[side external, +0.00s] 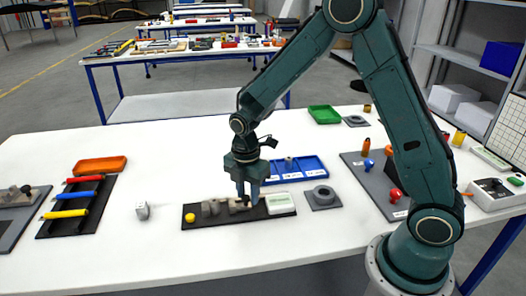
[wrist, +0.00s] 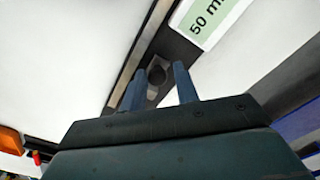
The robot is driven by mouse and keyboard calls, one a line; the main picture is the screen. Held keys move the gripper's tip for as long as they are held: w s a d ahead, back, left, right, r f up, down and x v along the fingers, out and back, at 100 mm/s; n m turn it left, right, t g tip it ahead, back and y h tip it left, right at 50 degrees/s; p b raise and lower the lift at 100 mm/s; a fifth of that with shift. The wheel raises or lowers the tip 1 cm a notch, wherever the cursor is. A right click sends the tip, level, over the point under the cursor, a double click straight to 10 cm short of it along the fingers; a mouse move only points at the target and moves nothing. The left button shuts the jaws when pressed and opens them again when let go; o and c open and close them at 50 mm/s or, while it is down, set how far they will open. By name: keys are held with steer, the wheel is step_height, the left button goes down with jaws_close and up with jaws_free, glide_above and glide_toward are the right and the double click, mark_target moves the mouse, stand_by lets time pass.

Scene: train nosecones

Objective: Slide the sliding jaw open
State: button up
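A dark fixture plate (side external: 200,224) lies near the table's front, with a yellow knob (side external: 190,217) at its left end. Grey jaw blocks (side external: 210,208) sit on it; I cannot tell which is the sliding jaw. A white and green block (side external: 281,204) is at the plate's right end and reads "50 m…" in the wrist view (wrist: 208,20). My gripper (side external: 247,200) points down at the fixture's middle, partly hiding a jaw.
A blue tray (side external: 296,170) and a grey block with a ring (side external: 323,197) stand behind and right. A grey board (side external: 375,183) with coloured pieces is right. White table shows in front.

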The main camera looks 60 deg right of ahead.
mark_target(247, 196)
steer(key=shift+r, duration=0.1)
step_height(247, 196, up, 14)
steer(key=shift+f, duration=0.2)
stand_by(0.6)
stand_by(0.3)
steer(key=s+r+m+t, duration=0.2)
steer(key=s+r+m, duration=0.2)
steer(key=s+m, duration=0.5)
steer(key=s+d+r+m+t, duration=0.1)
steer(key=s+r+m+t, duration=0.2)
steer(key=s+m, duration=0.6)
steer(key=s+r, duration=0.1)
steer(key=s, duration=0.3)
steer(key=shift+s+d+t, duration=0.15)
steer(key=shift+t, duration=0.15)
